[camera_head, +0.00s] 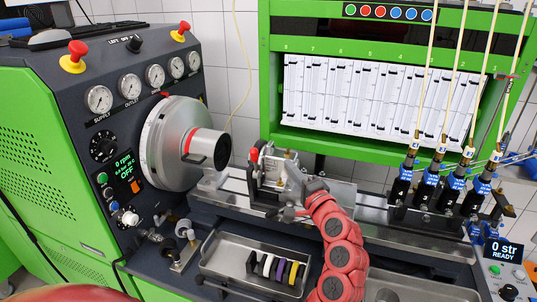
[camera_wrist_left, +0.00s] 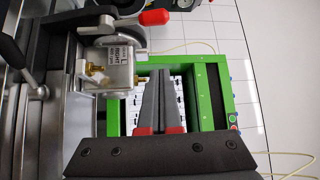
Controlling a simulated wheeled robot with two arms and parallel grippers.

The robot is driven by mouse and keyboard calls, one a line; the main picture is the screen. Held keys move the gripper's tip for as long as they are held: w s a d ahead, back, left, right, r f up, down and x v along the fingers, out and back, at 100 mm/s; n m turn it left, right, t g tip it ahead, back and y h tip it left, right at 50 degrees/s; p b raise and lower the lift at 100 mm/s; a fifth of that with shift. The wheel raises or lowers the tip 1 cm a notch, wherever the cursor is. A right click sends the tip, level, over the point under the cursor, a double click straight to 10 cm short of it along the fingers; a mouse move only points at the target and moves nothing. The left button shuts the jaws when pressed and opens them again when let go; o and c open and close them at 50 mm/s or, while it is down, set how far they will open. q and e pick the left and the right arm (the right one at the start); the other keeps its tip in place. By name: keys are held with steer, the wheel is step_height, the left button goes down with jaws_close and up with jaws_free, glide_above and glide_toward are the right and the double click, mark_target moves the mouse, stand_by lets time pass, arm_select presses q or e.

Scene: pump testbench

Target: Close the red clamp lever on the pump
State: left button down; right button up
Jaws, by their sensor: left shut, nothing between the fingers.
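The pump is a small silver block with brass fittings, in the left wrist view (camera_wrist_left: 108,68) at the upper left. In the head view it sits on the bench rail (camera_head: 235,190), right of the big round drum. Its red clamp lever (camera_wrist_left: 155,17) juts out above the fingertips in the left wrist view, apart from them. In the head view the lever (camera_head: 253,154) stands up at the pump's upper left. My left gripper (camera_wrist_left: 160,73) is shut and empty beside the pump; its fingertips are hard to make out in the head view. My right gripper is out of view.
The round drum (camera_head: 165,135) and gauge panel stand left. A metal tray (camera_head: 225,253) with several coloured pieces lies in front of the rail. Several upright hose connectors (camera_head: 430,180) stand right. The green frame (camera_head: 345,150) rises behind the rail.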

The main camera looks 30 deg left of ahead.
mark_target(255, 164)
arm_select(q)
steer(key=p+x, duration=0.4)
steer(key=x, duration=0.6)
steer(key=s, duration=0.1)
steer(key=s+p, duration=0.1)
steer(key=s+a+p, duration=0.1)
steer(key=shift+s+f, duration=0.35)
